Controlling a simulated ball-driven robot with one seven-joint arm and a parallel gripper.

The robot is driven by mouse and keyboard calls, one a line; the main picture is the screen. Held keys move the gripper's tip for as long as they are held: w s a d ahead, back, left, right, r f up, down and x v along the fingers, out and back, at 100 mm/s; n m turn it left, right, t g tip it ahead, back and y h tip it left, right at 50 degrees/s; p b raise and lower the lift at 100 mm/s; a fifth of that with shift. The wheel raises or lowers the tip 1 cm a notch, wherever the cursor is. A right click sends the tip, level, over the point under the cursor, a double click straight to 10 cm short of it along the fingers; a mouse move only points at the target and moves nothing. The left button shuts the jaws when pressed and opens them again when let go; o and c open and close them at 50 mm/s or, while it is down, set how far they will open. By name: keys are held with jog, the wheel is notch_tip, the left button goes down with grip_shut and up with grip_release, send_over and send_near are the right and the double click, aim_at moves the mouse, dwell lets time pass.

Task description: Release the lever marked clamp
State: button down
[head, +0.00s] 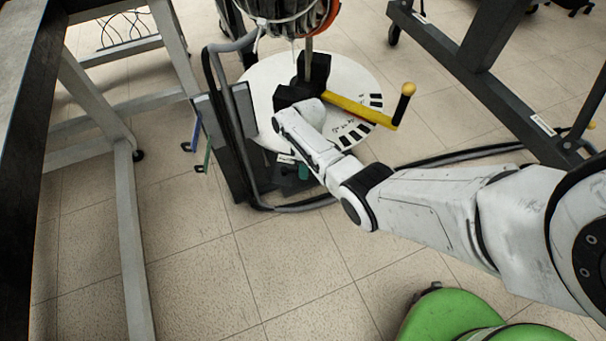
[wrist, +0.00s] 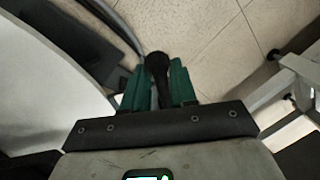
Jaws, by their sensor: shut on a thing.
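My gripper (wrist: 158,88) has green fingers, shut on a dark round-ended lever handle (wrist: 157,64) in the wrist view. The fingers press on it from both sides. In the head view my gripper (head: 303,172) is low beside the machine's base, under the edge of the white dial disc (head: 262,100), and my arm hides most of it. A small white label (head: 285,158) sits beside it, too small to read. I cannot read a clamp marking in either view. A blue lever (head: 196,133) and a green lever (head: 207,156) stick out at the machine's left side.
A yellow crank arm (head: 355,109) with a yellow handle (head: 402,105) reaches out over the disc. A dark tube frame (head: 290,207) runs round the base. A grey-legged table (head: 130,220) stands left and a dark frame (head: 500,110) right.

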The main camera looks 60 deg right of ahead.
jog(key=shift+w+d+n+g+h+b, duration=0.15)
jog(key=shift+w+d+n+b, duration=0.4)
jog(key=shift+n, duration=0.6)
jog(key=shift+w+d+n+g+h+b, duration=0.15)
jog(key=shift+w+d+n+b, duration=0.45)
jog(key=shift+n, duration=0.6)
jog(key=shift+w+d+n+g+h+b, duration=0.1)
jog(key=shift+w+d+n+g+b, duration=0.25)
jog(key=shift+n+b, duration=0.6)
jog(key=shift+d+n, duration=0.15)
jog(key=shift+n, duration=0.15)
jog(key=c, duration=1)
grip_release()
jog(key=shift+o, duration=0.2)
jog(key=shift+r, duration=0.1)
jog(key=p+v, duration=0.4)
jog(key=v, duration=0.6)
jog(key=shift+s+r, duration=0.15)
jog(key=shift+r, duration=0.15)
jog(key=shift+d, duration=0.1)
